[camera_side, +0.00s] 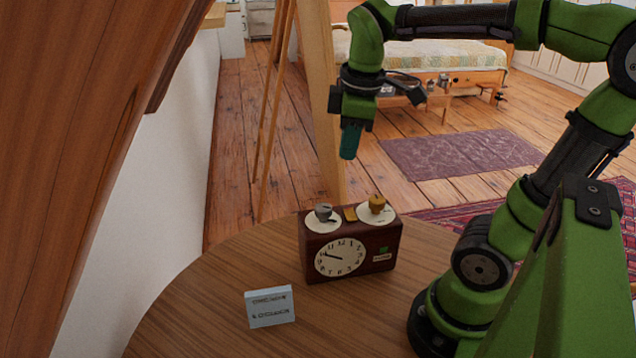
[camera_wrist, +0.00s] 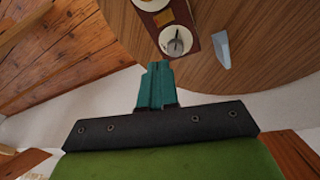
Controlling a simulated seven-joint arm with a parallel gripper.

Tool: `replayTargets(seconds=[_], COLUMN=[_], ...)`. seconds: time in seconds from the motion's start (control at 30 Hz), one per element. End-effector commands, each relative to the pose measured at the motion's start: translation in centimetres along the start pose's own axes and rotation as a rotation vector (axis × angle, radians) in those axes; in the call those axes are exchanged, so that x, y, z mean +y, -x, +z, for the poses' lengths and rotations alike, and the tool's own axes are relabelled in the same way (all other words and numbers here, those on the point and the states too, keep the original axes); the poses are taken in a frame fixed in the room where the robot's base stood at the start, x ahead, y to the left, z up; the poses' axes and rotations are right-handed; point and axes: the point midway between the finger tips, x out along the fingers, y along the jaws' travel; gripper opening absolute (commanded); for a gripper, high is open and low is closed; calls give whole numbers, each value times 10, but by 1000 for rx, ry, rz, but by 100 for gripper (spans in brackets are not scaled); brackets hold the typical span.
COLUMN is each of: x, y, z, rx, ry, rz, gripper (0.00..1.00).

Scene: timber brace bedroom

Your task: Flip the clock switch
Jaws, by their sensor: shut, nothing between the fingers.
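The clock (camera_side: 350,249) is a dark reddish-brown box with a white dial, standing upright on the round wooden table. On its top are a grey knob (camera_side: 323,212) on a white disc at the left, a gold knob (camera_side: 377,203) on a white disc at the right, and a small yellow-orange piece (camera_side: 350,214) between them. A small green patch (camera_side: 383,250) shows on its front. My gripper (camera_side: 348,150), with teal fingers, is shut and empty, above the clock and apart from it. In the wrist view the fingers (camera_wrist: 155,70) point toward the grey knob (camera_wrist: 175,42).
A small light-blue sign (camera_side: 270,307) stands on the table (camera_side: 205,318), in front of the clock at the left. It also shows in the wrist view (camera_wrist: 221,50). A sloping timber (camera_side: 75,130) and a white wall (camera_side: 170,190) bound the left side. The air above the clock is clear.

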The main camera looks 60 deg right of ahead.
Motion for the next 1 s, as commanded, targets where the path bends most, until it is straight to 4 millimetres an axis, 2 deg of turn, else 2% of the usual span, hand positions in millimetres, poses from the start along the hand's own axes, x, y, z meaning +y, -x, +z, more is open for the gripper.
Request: replayTargets(seconds=[0.1,0.3,0.7,0.87,1.0], x=[4,1,1,0,0], y=[8,12,11,-2,-27], z=[6,12,12,13,16], rx=[-49,-77,-76,-78,-80], ry=[140,269,288,289,288], rz=[-7,-31,-33,-34,-36], gripper=[0,0,0,0,0])
